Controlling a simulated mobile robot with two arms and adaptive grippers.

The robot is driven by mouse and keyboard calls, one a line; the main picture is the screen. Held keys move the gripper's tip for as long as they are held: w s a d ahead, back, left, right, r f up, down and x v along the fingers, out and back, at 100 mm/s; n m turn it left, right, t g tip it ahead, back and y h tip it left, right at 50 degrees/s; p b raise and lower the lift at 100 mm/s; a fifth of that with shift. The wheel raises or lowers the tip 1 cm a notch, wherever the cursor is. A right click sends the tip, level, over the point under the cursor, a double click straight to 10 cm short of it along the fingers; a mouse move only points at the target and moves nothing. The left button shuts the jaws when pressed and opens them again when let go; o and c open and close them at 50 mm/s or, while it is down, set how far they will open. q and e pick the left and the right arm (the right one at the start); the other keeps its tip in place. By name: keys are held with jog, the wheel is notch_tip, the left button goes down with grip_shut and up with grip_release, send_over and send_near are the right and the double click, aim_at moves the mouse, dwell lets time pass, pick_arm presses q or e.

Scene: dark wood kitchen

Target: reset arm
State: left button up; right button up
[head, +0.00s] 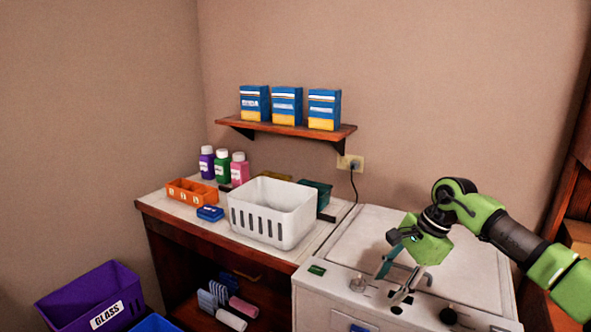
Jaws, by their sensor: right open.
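My right arm, green and black, comes in from the right edge in the head view. Its gripper (396,281) is open and points down over the front part of the white appliance (358,239). Nothing shows between its fingers. I cannot tell whether the fingertips touch the appliance top. My left gripper is not in view.
A white basket (270,228), an orange caddy (191,191), a blue box (210,213) and several bottles stand on the counter left of the appliance. Three blue boxes (287,105) stand on a wall shelf (283,129). A purple GLASS bin (91,297) is at lower left.

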jog(key=s+a+m+y, duration=0.25)
jog(key=a+y, duration=0.45)
jog(key=a, duration=1.4)
jog(key=s+a+r+m+t+y, duration=0.2)
jog(key=a+r+m+t+y, duration=0.45)
jog(key=a+r+m, duration=0.2)
jog(key=w+d+m+t+h, duration=0.2)
jog(key=d+m+t+h, duration=0.55)
jog(key=m, duration=1.05)
jog(key=s+d+f+m+g+h, duration=0.1)
jog(key=s+d+f+m+h, duration=0.3)
jog(key=d+f+m, duration=0.45)
jog(key=s+d+f+m+h, duration=0.3)
jog(key=d+f+m+h, duration=0.35)
jog(key=f+m, duration=0.2)
jog(key=s+d+f+m+g, duration=0.2)
jog(key=s+f+m+g, duration=0.4)
jog(key=s, duration=0.8)
jog(key=s+d+f+m+g, duration=0.25)
jog(key=s+f+g, duration=0.4)
jog(key=s, duration=0.75)
notch_tip(320, 180, down, 29)
jog(key=s, duration=0.1)
jog(key=s+d+f, duration=0.3)
jog(key=s+f, duration=1.2)
jog(key=s, duration=0.2)
jog(key=shift+g, duration=0.45)
